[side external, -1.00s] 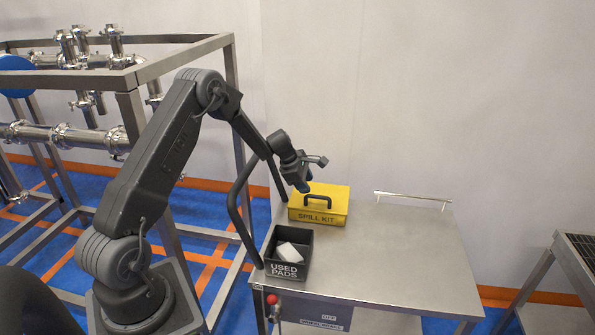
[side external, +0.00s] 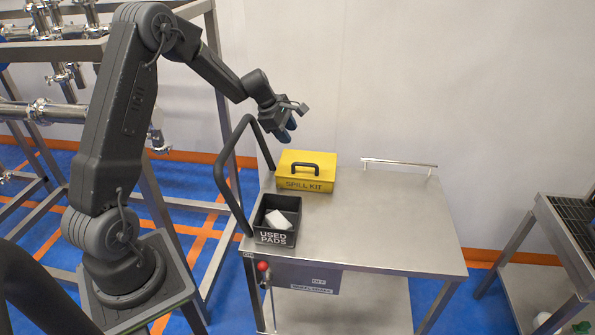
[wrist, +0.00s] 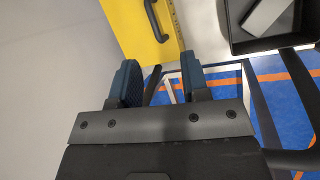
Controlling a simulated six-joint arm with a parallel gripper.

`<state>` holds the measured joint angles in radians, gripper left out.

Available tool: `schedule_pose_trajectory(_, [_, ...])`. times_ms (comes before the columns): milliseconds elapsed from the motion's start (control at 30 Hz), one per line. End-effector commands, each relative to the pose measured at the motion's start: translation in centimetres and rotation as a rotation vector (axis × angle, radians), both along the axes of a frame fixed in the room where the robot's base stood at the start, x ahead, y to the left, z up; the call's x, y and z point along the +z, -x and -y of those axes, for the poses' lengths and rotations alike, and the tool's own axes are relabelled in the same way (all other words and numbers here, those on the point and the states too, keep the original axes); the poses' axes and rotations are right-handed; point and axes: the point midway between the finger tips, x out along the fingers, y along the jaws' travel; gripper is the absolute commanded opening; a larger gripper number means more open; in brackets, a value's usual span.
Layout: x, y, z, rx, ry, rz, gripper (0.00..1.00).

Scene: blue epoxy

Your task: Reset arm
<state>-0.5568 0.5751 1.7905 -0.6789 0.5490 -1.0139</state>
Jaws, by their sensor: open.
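My gripper (side external: 287,131) is open and empty, raised above and slightly left of the yellow spill kit (side external: 291,183) on the steel cart. In the wrist view its two blue fingers (wrist: 161,82) stand apart with nothing between them. My arm is bent at the elbow and reaches from its base at left over the cart's left rear corner. In the wrist view the spill kit (wrist: 128,35) lies beyond the fingers, with its black handle upright.
A black used-pads bin (side external: 273,238) with a white pad (side external: 281,219) inside stands at the cart's front left. A dark push handle (side external: 223,180) rises at the cart's left edge. The steel cart top (side external: 390,220) is clear at right. A pipe frame (side external: 60,55) stands behind my arm.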

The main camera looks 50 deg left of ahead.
Motion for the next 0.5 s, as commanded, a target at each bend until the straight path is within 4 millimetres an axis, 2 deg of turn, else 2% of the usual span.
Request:
schedule_pose_trajectory(33, [2.3,0.3,2.1,-0.096,-0.044,0.019,0.42])
schedule_pose_trajectory(200, [8.8,3.7,9.3,-0.484,-0.22,0.063,0.42])
schedule_pose_trajectory(367, [13.1,8.6,15.2,-0.841,-0.396,0.1,0.42])
schedule_pose_trajectory(500, [15.5,13.9,19.3,-1.14,-0.559,0.126,0.42])
